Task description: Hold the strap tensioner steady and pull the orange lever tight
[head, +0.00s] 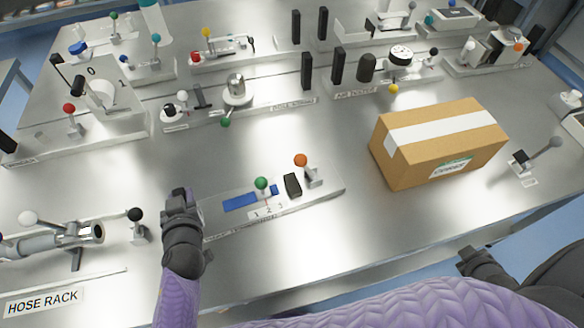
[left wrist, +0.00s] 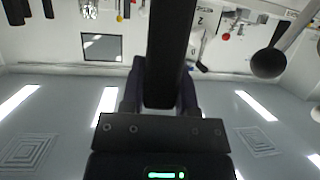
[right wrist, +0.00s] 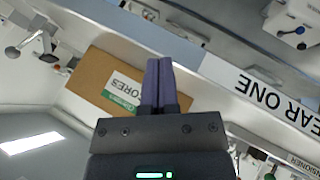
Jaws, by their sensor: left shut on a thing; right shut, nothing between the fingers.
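The strap tensioner (head: 325,187) is a pale flat base with a blue strap strip (head: 240,202), a green-knobbed lever (head: 262,184), a black block (head: 292,185) and the orange lever (head: 301,161) toward its right end. My left gripper (head: 180,198) is at the base's left end. It is shut on a black upright grip, which shows between its fingers in the left wrist view (left wrist: 172,50); the arm partly hides it in the head view. My right gripper (head: 468,255) is shut and empty at the bench's front edge, well right of the orange lever. Its closed fingers show in the right wrist view (right wrist: 158,85).
A cardboard box (head: 425,155) stands right of the tensioner. A small lever fixture (head: 522,162) is at the far right. A hose rack (head: 60,240) lies at the left, and several other devices line the back. The bench front between tensioner and box is clear.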

